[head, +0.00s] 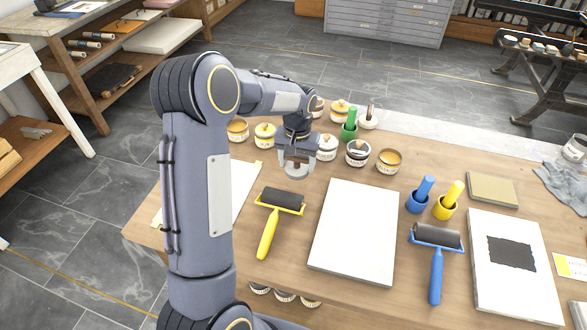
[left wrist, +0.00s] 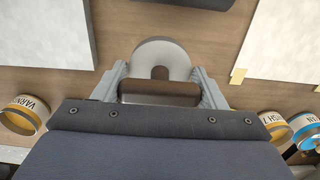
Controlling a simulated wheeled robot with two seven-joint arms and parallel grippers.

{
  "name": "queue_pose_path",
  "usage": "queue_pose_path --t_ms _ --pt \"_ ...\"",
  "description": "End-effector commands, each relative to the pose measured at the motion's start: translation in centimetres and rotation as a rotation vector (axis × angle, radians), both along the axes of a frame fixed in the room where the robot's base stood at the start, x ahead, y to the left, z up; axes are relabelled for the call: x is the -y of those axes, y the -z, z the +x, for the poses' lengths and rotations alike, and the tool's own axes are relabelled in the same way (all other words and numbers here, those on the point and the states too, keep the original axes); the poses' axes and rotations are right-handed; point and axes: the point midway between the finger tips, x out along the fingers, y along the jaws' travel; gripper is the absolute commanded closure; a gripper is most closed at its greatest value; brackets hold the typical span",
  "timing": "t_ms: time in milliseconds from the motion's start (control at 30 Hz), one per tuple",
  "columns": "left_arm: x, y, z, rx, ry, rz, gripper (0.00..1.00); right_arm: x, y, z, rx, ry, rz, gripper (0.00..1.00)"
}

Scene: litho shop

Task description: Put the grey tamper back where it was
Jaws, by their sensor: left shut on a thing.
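My left gripper (head: 296,156) is shut on the grey tamper (head: 297,171) and holds it above the table, behind the yellow-handled roller. In the left wrist view the gripper's fingers (left wrist: 158,88) sit at either side of the tamper's dark brown handle. The tamper's pale grey round disc (left wrist: 178,50) shows beyond the handle. The gap between the disc and the tabletop is hard to judge. My right gripper is not in view.
Several labelled tins (head: 327,147) stand behind the gripper. A green tool (head: 350,125) and a white dish (head: 369,121) with a dark-handled piece are farther back.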

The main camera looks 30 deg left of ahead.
Motion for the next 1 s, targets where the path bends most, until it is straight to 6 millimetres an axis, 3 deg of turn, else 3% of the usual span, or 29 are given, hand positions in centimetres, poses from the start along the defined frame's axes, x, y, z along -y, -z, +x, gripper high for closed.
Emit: queue_pose_path --t_ms 267,500,867,900,1000 --pt "-1.3 1.7 0.6 0.001 0.0 0.0 0.59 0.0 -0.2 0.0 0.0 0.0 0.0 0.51" --pt "-1.5 4.9 0.7 0.001 0.001 -0.001 0.59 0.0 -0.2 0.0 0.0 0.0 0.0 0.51" --pt "-1.6 5.4 0.8 0.002 0.001 -0.001 0.59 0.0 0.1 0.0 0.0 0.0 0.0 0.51" --pt "-1.6 5.4 0.7 0.001 0.001 0.0 0.32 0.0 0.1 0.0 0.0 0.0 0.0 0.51" --pt "-1.6 5.4 0.7 0.001 0.001 0.0 0.19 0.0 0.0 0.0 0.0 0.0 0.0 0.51"
